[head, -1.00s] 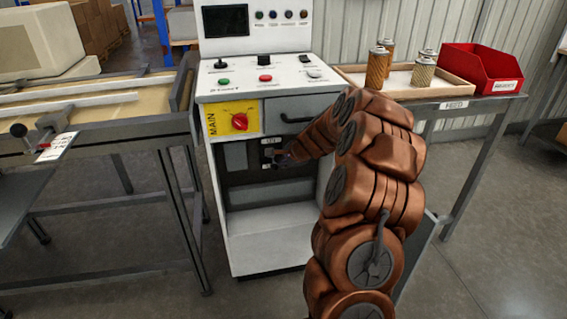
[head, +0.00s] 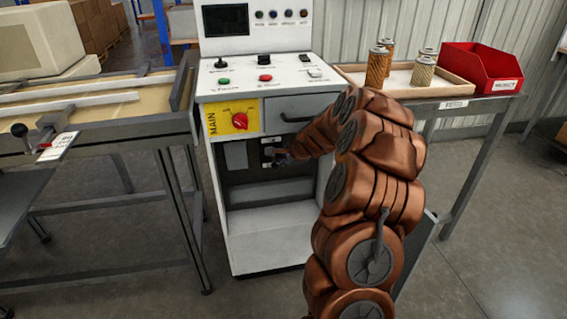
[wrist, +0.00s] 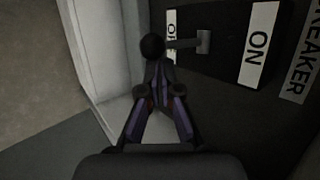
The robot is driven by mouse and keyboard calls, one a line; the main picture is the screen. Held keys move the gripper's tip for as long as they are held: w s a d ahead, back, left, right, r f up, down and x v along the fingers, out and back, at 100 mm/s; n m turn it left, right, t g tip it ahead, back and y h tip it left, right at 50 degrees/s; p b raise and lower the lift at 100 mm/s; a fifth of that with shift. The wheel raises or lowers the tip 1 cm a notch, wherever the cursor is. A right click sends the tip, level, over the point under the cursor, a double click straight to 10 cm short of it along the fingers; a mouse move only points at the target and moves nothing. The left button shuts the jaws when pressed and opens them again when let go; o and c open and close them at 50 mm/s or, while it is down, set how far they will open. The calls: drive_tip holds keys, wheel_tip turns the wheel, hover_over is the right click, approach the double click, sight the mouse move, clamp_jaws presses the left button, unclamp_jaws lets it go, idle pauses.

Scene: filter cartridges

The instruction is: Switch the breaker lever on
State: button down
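The breaker lever (wrist: 185,45) is a short grey arm with a black ball knob (wrist: 152,47) at its end. In the wrist view it points left from its pivot, over the partly hidden OFF label (wrist: 171,30) and away from the ON label (wrist: 257,46). My gripper (wrist: 155,75) has its fingers together, with the tips right at the knob. I cannot tell whether they touch it. In the head view my gripper (head: 283,158) reaches into the open bay of the white cabinet (head: 265,245), where the lever is too small to make out.
A yellow MAIN panel with a red rotary switch (head: 239,121) sits above the bay, beside a drawer handle (head: 297,117). A bench with a tray (head: 455,88) of filter cartridges and a red bin (head: 480,70) stands right. A conveyor table (head: 100,120) stands left.

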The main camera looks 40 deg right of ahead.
drive_tip(key=shift+a+r, duration=0.1)
drive_tip(key=shift+a, duration=0.05)
drive_tip(key=shift+r+p, duration=0.75)
drive_tip(key=shift+p, duration=0.15)
drive_tip(key=shift+r, duration=0.15)
drive_tip(key=v, duration=0.7)
drive_tip(key=shift+s, duration=0.4)
drive_tip(key=shift+r, duration=0.1)
